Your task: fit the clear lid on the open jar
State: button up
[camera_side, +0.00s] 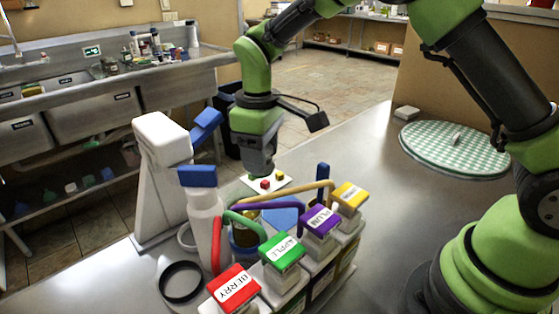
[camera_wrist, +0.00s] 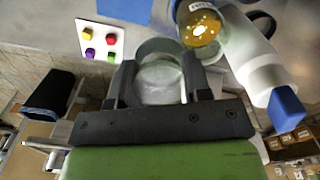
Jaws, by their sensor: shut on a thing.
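My gripper (camera_wrist: 160,72) is shut on the clear lid (camera_wrist: 158,88), a round see-through piece between its two fingers in the wrist view. The open jar (camera_wrist: 200,27), with amber contents and a white label, stands just beyond the lid, up and to the right in that view. In the side view my gripper (camera_side: 262,166) hangs above the table behind the jar (camera_side: 243,234). The jar is partly hidden there by coloured tubes and a white bottle. The lid cannot be made out in the side view.
A white bottle with a blue cap (camera_side: 203,215) stands close beside the jar. Containers with red (camera_side: 233,288), green (camera_side: 282,251), purple (camera_side: 318,220) and yellow (camera_side: 349,195) tops crowd the front. A white card with small cubes (camera_side: 284,183) lies behind.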

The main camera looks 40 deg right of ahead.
jog(key=s+a+r+n, duration=0.1)
jog(key=a+r+n, duration=0.35)
jog(key=n, duration=0.25)
notch_tip(320, 180, down, 6)
jog(key=shift+s+a, duration=0.2)
jog(key=shift+a, duration=0.15)
jog(key=shift+f, duration=0.85)
dwell(2.6)
jog(key=o, duration=1.5)
jog(key=shift+c, duration=0.2)
notch_tip(320, 180, up, 8)
dwell(0.3)
